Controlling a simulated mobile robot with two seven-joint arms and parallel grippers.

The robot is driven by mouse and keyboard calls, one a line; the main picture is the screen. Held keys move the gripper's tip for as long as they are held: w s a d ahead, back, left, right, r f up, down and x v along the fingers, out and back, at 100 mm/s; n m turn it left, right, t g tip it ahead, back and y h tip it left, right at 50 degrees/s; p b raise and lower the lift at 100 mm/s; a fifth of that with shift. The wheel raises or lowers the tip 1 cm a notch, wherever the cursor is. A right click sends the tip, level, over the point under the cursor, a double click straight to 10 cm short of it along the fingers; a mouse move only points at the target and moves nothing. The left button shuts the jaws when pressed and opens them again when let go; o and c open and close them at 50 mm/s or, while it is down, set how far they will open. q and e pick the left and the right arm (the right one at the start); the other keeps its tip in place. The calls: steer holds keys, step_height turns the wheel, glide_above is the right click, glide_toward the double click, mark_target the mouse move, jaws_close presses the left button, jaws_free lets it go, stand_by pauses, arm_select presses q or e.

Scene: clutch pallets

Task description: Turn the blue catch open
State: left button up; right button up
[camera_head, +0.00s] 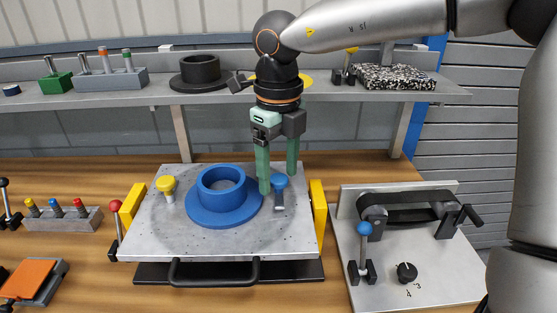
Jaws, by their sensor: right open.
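The blue catch (280,183) stands on the right part of the grey metal pallet plate (290,240). It has a round blue knob on top and a short grey bar that points toward the front. My right gripper (278,178) reaches down from above with its green fingers apart, one on each side of the blue knob. The left finger is close to the knob; I cannot tell whether it touches. The gripper holds nothing. A blue flanged ring (202,212) sits on the plate left of the catch. My left gripper is not in view.
A yellow catch (166,186) stands at the plate's left. Yellow blocks (318,208) flank the plate, and a black handle (215,282) is in front. A red-knobbed lever (115,207) stands left. At right is a fixture with a blue-ball lever (364,230). A shelf (220,95) runs behind.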

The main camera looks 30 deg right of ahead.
mark_target(279, 178)
step_height(279, 178, up, 12)
steer(key=p, duration=0.1)
steer(key=shift+r+p, duration=0.25)
steer(key=shift+p, duration=0.1)
stand_by(0.4)
